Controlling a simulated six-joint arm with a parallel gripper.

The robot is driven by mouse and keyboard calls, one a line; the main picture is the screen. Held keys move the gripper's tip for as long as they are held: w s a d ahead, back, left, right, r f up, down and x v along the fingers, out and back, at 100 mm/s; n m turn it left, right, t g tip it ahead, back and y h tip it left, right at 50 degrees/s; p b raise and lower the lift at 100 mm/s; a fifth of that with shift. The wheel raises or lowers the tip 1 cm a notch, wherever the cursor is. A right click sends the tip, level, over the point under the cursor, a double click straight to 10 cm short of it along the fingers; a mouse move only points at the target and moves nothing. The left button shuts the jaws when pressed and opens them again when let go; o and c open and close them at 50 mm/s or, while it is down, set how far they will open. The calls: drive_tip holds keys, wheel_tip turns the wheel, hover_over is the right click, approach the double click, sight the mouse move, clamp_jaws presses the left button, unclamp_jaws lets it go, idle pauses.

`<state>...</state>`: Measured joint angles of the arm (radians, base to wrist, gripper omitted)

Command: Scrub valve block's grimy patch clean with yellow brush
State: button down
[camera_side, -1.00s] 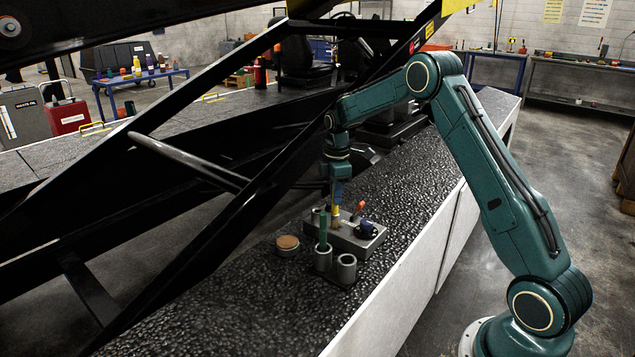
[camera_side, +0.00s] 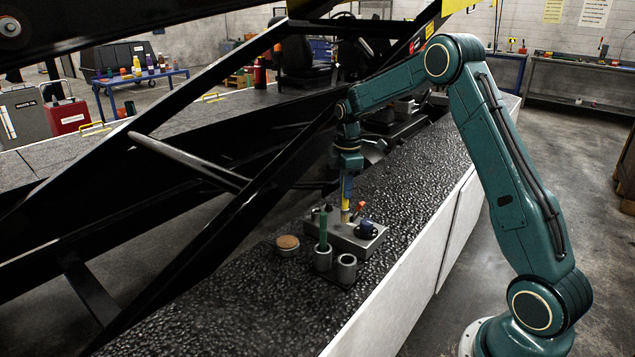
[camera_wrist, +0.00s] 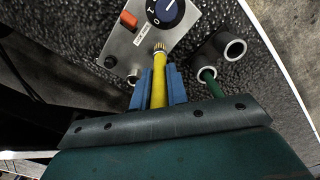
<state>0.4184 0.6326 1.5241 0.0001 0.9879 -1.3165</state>
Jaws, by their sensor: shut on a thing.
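The grey valve block (camera_side: 350,243) lies on the dark textured bench top. It has a blue dial knob (camera_side: 366,229) and a red-orange lever or switch (camera_side: 361,207). In the wrist view the block (camera_wrist: 122,48) shows the dial (camera_wrist: 167,12), an orange switch (camera_wrist: 128,19) and a small white label. My gripper (camera_side: 346,180) is shut on the yellow brush (camera_side: 345,201), which points down over the block. In the wrist view the brush (camera_wrist: 159,85) sits between blue fingers, bristles against or just above the block; I cannot tell which. I cannot make out a grimy patch.
Two grey cups (camera_side: 346,269) stand in front of the block, and a green-handled tool (camera_side: 323,230) stands in the left one. A round brown-topped tin (camera_side: 287,243) is left of them. Black slanting frame beams (camera_side: 232,225) run close on the left. The bench front is clear.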

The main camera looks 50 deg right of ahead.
drive_tip(key=shift+r, duration=2.5)
drive_tip(key=shift+f, duration=0.1)
drive_tip(key=shift+f, duration=3.1)
drive_tip(key=shift+w+f, duration=0.85)
drive_tip(key=shift+w, duration=1.2)
drive_tip(key=shift+s, duration=2.05)
drive_tip(key=shift+r, duration=4.05)
